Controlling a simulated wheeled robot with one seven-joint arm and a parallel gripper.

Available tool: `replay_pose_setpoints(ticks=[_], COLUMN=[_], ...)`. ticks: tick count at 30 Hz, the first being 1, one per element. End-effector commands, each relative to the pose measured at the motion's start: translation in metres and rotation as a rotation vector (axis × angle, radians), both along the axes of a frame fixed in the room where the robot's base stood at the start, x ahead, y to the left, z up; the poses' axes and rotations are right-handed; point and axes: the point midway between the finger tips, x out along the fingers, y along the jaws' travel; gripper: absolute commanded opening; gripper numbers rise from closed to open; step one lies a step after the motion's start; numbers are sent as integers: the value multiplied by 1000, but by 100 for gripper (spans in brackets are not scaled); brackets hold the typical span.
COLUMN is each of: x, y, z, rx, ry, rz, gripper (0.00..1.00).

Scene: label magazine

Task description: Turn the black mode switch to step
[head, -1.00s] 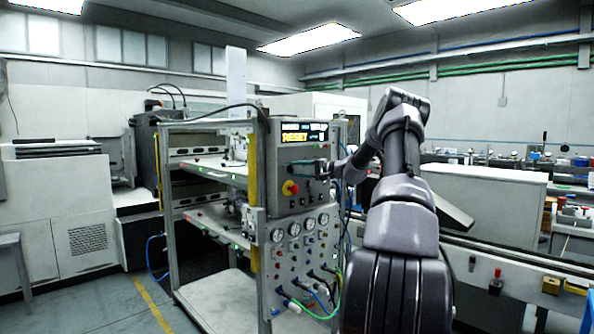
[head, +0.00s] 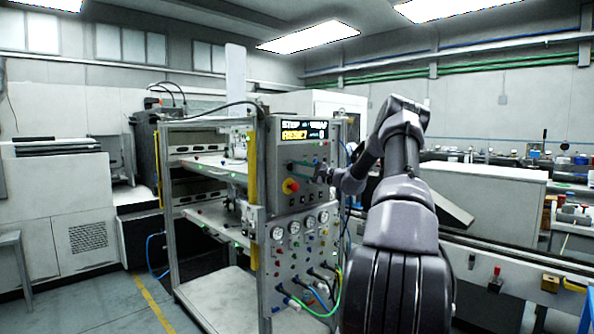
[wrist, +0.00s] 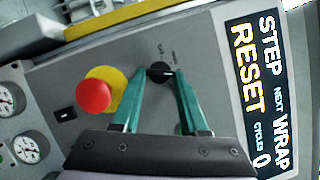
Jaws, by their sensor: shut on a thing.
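The black mode switch (wrist: 160,72) is a small round knob on the grey panel in the wrist view, with small labels beside it that are too blurred to read. My gripper (wrist: 161,74) has its two teal fingers on either side of the knob and is shut on it. In the head view my gripper (head: 297,165) reaches the control box from the right and hides the switch. The display (wrist: 264,90) reads STEP, WRAP, RESET and cycles 0 in the wrist view.
A red emergency button (wrist: 93,97) on a yellow plate sits close to the left finger. Gauges (head: 294,228) and hoses fill the lower panel (head: 284,262). A yellow post (head: 252,175) stands at the box's left edge.

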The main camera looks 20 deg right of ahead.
Motion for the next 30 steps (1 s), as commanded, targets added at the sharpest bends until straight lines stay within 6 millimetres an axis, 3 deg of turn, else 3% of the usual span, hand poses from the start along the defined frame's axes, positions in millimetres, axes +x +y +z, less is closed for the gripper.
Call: replay_pose_setpoints(ticks=[9,10,12,23,30], x=[0,0,0,-3,-32], y=[-2,-2,-1,-3,-29], z=[-1,-1,-1,-1,-7], rx=[0,-1,-1,0,-1], ry=[2,2,2,1,2], rz=[-2,-2,-2,-2,-5], gripper=[0,55,73,73,73])
